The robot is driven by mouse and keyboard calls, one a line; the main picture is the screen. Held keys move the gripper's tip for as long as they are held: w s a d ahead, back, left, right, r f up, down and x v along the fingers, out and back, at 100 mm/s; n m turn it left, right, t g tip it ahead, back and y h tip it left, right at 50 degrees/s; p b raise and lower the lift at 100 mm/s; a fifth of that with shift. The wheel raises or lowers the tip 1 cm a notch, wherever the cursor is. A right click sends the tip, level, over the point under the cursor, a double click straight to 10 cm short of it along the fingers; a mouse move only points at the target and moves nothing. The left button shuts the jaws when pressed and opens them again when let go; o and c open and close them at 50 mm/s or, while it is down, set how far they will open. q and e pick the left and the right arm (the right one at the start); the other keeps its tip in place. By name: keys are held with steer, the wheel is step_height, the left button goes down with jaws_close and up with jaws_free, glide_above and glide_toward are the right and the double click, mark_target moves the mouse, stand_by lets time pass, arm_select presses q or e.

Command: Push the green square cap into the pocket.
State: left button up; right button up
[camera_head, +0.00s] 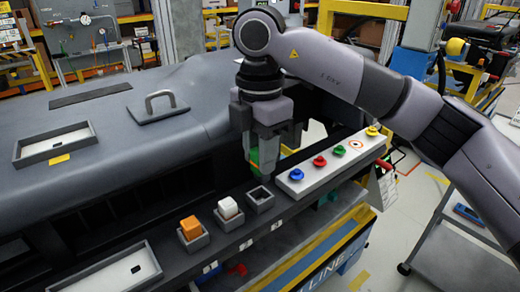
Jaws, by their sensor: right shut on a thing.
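My right gripper (261,166) points down and is shut on the green square cap (254,157). Its fingers hide most of the cap. The gripper and cap appear just behind and above an empty grey square pocket (260,198) on the dark ledge. I cannot tell the exact gap between the cap and the pocket. My left gripper is not in view.
An orange cap (190,226) and a white cap (228,208) sit in grey pockets to the left. A pale strip (312,180) with coloured knobs lies to the right. The dark dashboard (100,150) with a handle (160,103) rises behind.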

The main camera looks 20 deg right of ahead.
steer(key=shift+f+b, duration=1.4)
steer(key=shift+f, duration=0.85)
steer(key=shift+f+b, duration=0.95)
steer(key=shift+f, duration=0.15)
steer(key=o, duration=1.1)
steer(key=shift+r, duration=3.65)
